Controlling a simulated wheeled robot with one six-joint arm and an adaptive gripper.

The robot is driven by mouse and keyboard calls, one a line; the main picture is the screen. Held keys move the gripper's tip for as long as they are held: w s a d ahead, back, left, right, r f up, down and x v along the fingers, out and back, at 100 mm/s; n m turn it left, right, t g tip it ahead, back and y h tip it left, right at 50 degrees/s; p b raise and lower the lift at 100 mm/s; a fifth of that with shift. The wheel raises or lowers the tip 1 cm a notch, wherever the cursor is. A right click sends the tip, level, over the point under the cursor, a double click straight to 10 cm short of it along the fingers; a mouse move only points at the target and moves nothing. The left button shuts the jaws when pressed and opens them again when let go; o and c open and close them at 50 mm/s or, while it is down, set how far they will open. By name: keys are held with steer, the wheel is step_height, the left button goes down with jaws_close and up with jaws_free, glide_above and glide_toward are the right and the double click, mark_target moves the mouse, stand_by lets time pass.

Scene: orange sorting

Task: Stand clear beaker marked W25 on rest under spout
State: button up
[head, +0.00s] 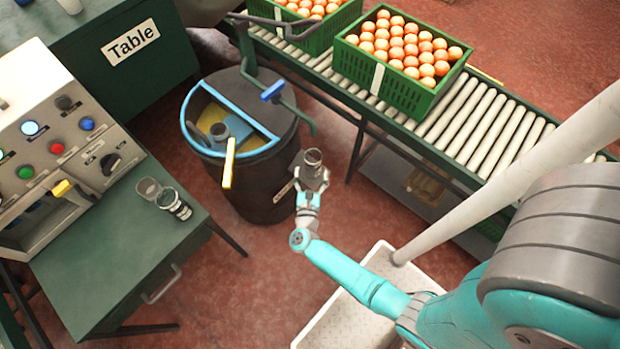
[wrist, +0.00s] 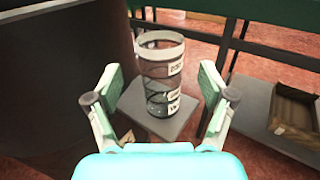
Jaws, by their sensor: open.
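The label print is too small to read surely. My gripper (wrist: 162,88) is open, with one finger on each side of the beaker and a gap visible on both sides. In the head view the beaker (head: 312,157) is beside the dark barrel (head: 255,185), just beyond my gripper (head: 311,187). A green bent pipe (head: 309,122), perhaps the spout, ends close above the beaker.
Two other clear vessels (head: 150,188) (head: 177,207) are on the green table (head: 110,255) at left, near a control panel (head: 55,140). A roller conveyor (head: 470,120) carries green crates (head: 400,90) of oranges behind. Open floor (head: 230,285) lies in front of the barrel.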

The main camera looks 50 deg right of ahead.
steer(key=shift+v, duration=2.95)
steer(key=s+a+r+m+t+y, duration=0.1)
steer(key=s+a+r+m+y, duration=0.3)
steer(key=s+r+m, duration=0.4)
steer(key=s+a+r+m+t+y, duration=0.1)
steer(key=s+a+r+m+y, duration=0.3)
steer(key=s+r+m, duration=0.4)
steer(key=s+a+r+m+t+y, duration=0.1)
steer(key=s+a+r+m+y, duration=0.3)
steer(key=s+r+m, duration=0.5)
step_height(320, 180, up, 3)
steer(key=shift+m+t+y, duration=0.3)
steer(key=shift+t+y, duration=0.1)
steer(key=shift+y, duration=0.7)
